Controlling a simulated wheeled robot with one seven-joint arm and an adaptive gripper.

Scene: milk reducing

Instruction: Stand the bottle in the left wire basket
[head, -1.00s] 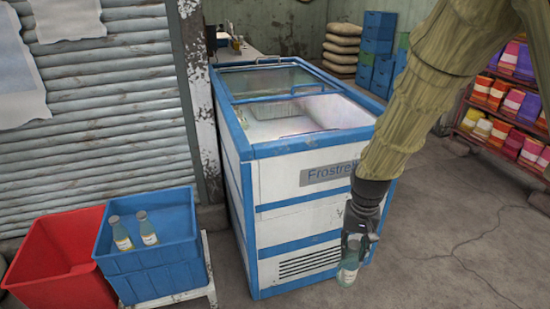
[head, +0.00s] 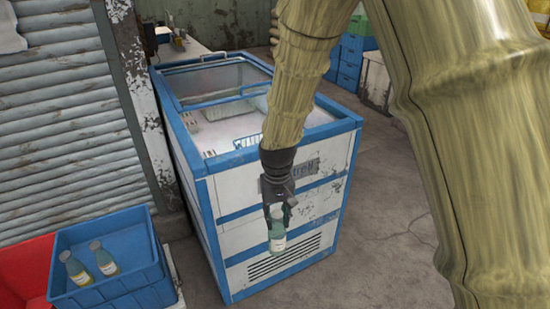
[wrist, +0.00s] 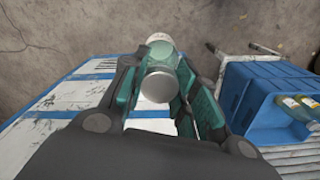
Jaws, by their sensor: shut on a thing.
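My gripper (head: 277,205) is shut on a bottle (head: 277,234) with a pale label, held in front of the white and blue chest freezer (head: 275,225). In the wrist view the held bottle (wrist: 159,58) sits between the finger pads, its pale cap toward the camera. The freezer's sliding glass lid leaves the near part open. Inside, part of a wire basket (head: 255,103) shows near the middle, and wire mesh shows by the near wall. I cannot tell the baskets' full layout, as my arm hides part of the opening.
A blue crate (head: 142,282) with two bottles stands at the lower left on a pale stand, beside a red crate (head: 22,268). A corrugated wall and a worn post flank the freezer's left. Blue boxes (head: 352,62) stand at the back. Bare floor lies to the right.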

